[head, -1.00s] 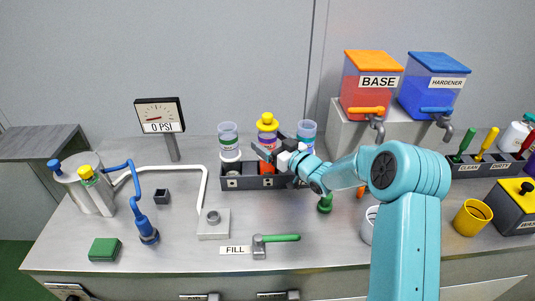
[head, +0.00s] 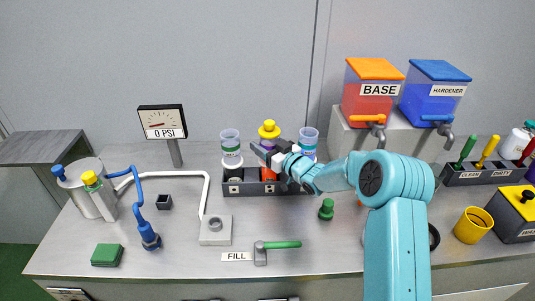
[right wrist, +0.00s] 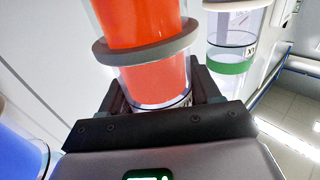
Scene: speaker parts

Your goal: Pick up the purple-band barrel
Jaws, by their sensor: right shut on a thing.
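The purple-band barrel (head: 269,131), filled with orange and topped by a yellow knob, stands upright at the middle of the dark rack (head: 238,188). My right gripper (head: 265,156) reaches it from the right and covers part of it. In the right wrist view the orange barrel (right wrist: 145,70), with a grey ring around it, is between the jaws (right wrist: 155,105), which are shut on it. Its band is hidden in the wrist view. My left gripper is not in view.
A green-band barrel (head: 230,142) stands to the left in the rack and another barrel with a bluish band (head: 308,139) to the right, both close by. The base tank (head: 374,98) and hardener tank (head: 435,98) stand behind right. The table front is partly clear.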

